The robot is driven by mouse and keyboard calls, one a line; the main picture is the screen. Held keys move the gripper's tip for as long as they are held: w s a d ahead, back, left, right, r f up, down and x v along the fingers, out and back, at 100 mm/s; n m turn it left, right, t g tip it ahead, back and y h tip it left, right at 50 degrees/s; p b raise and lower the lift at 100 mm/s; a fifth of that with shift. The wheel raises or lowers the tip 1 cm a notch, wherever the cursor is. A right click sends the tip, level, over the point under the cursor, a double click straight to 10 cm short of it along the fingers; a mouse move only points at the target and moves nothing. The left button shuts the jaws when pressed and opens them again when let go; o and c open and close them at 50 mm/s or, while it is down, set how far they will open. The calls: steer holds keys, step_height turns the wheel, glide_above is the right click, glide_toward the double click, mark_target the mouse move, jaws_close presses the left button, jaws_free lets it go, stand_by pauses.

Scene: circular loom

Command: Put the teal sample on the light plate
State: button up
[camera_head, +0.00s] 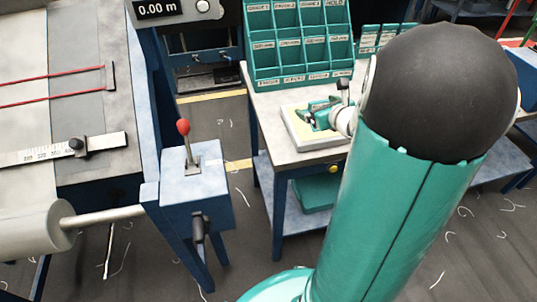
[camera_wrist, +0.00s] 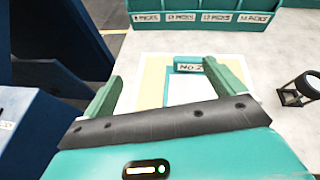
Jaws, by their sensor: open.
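My gripper (camera_wrist: 163,72) is open, its two teal fingers spread above a pale plate (camera_wrist: 150,75) with a yellowish surface on the table. Between the fingers lies a flat teal piece (camera_wrist: 187,60) with a "No.2" label and a white rectangle in front of it. It looks like the teal sample, but its near part is hidden by my gripper's dark edge. Nothing is seen held. In the head view my gripper (camera_head: 318,115) is over the same light plate (camera_head: 291,124), which my arm partly covers; I cannot make out the sample there.
A teal rack of labelled compartments (camera_head: 300,45) stands behind the plate; its lower row shows in the wrist view (camera_wrist: 205,15). A small black-framed magnifier (camera_wrist: 300,90) stands right of the plate. The blue loom with a red-knobbed lever (camera_head: 183,127) is at left.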

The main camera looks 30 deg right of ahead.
steer(key=s+a+r+n+g+y, duration=0.2)
steer(key=a+n, duration=0.4)
steer(key=a, duration=0.3)
steer(key=s+a+r+n+g+y, duration=0.1)
steer(key=a+r+n+y, duration=0.15)
steer(key=a+n, duration=0.5)
steer(key=s+a+r+n+g+y, duration=0.25)
steer(key=a+n, duration=0.35)
steer(key=a, duration=0.3)
steer(key=s+a+n+g+h, duration=0.1)
steer(key=s+n+h, duration=0.1)
steer(key=s+n, duration=0.4)
steer(key=s+a+r+n+g+h, duration=0.1)
steer(key=s+a+n+h, duration=0.1)
steer(key=s+n, duration=0.4)
steer(key=shift+s+a+r+n+h, duration=0.25)
steer(key=shift+n+h, duration=0.55)
steer(key=shift+n, duration=1.35)
steer(key=shift+f, duration=0.1)
